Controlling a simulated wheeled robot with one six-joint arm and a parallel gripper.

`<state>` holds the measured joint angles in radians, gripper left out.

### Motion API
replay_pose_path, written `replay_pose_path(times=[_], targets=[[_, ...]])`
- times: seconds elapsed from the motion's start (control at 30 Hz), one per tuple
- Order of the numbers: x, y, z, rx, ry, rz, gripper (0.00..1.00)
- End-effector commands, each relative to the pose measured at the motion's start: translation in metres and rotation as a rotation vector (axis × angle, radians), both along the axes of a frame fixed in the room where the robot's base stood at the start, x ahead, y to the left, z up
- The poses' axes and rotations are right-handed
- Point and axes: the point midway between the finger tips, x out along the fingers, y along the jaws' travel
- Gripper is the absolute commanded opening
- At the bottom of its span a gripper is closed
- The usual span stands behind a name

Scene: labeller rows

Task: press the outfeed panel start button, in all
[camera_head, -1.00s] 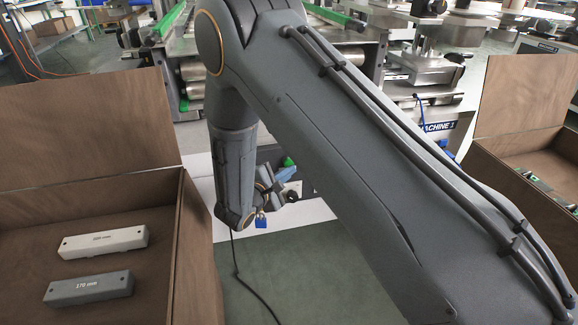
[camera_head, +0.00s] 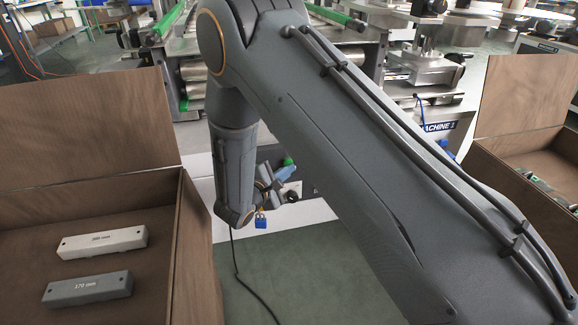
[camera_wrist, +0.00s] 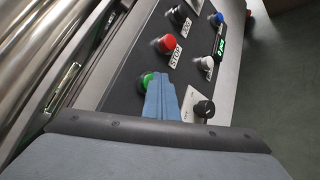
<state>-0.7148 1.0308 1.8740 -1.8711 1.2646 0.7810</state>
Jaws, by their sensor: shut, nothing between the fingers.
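The control panel (camera_wrist: 130,62) fills the middle of the wrist view, a dark face with a grey border, slanting across the picture. Its green button (camera_wrist: 147,79) sits below the red button (camera_wrist: 166,44), which is marked STOP. My gripper (camera_wrist: 158,78) is shut and empty. Its blue fingertips lie at the right side of the green button and cover part of it. I cannot tell whether they touch it. In the head view my gripper (camera_head: 284,172) shows small beyond my arm, beside a green spot. My arm hides most of the panel there.
Near the fingers on the panel are a black knob (camera_wrist: 204,109), a pale switch (camera_wrist: 204,63), a blue button (camera_wrist: 216,18) and a black button (camera_wrist: 178,15). A wooden box (camera_head: 190,245) with two labelled bars stands at left. Another box (camera_head: 520,205) stands at right.

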Motion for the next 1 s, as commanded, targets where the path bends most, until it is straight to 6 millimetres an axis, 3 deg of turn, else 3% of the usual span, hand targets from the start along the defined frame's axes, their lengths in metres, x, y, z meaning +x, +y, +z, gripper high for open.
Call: replay_pose_path(times=[0.4,0.77,1.0], targets=[[-0.017,-0.004,0.0,0.0,0.001,0.001,0.0],[-0.018,-0.005,0.0,0.0,0.0,0.0,0.0],[-0.036,-0.01,0.001,-0.001,0.001,0.001,0.0]])
